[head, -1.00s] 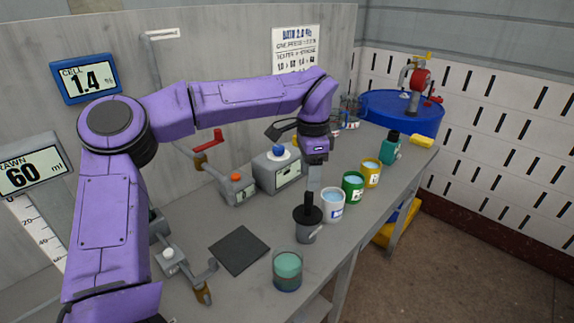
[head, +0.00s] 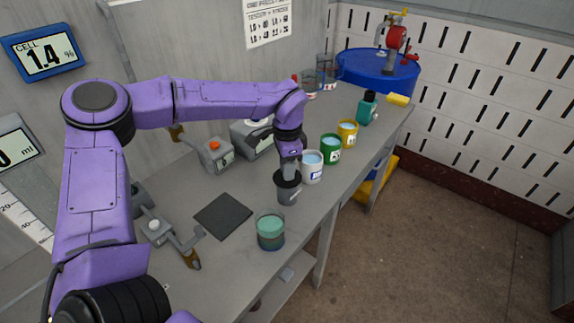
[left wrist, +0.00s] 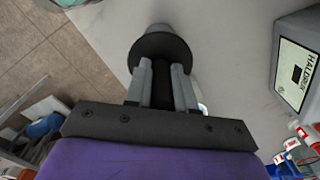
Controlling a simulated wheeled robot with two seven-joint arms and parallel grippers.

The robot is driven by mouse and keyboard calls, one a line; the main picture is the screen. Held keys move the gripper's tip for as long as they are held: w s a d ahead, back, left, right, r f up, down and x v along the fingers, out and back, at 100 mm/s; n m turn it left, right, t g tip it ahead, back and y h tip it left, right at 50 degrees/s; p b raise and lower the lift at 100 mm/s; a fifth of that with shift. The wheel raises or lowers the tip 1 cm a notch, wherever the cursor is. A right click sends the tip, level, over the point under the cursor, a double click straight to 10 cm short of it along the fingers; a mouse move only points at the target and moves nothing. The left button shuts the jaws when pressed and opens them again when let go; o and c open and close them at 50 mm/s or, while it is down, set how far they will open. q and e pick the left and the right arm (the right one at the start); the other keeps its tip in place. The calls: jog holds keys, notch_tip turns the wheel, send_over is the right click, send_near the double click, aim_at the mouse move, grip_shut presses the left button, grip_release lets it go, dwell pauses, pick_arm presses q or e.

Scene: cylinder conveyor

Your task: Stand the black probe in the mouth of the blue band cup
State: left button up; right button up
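The black probe stands in a grey holder cup (head: 289,194) near the front edge of the bench. In the left wrist view the black probe (left wrist: 162,88) rises from its wide dark collar between my fingers. My left gripper (head: 289,170) points down over it; in the left wrist view its fingers (left wrist: 162,80) lie against both sides of the probe with no gap visible. The blue band cup (head: 313,174), white with a blue label and pale blue liquid, stands just right of the holder, its mouth open. My right gripper is out of view.
A green band cup (head: 331,154) and a yellow band cup (head: 347,138) stand behind in a row. A glass of green liquid (head: 270,236) is nearer the front. A dark square mat (head: 223,216) lies left of the holder. Grey devices stand along the wall side.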

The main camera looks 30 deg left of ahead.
pick_arm(q)
grip_shut()
jog(key=shift+r+p, duration=2.5)
jog(key=shift+r, duration=2.4)
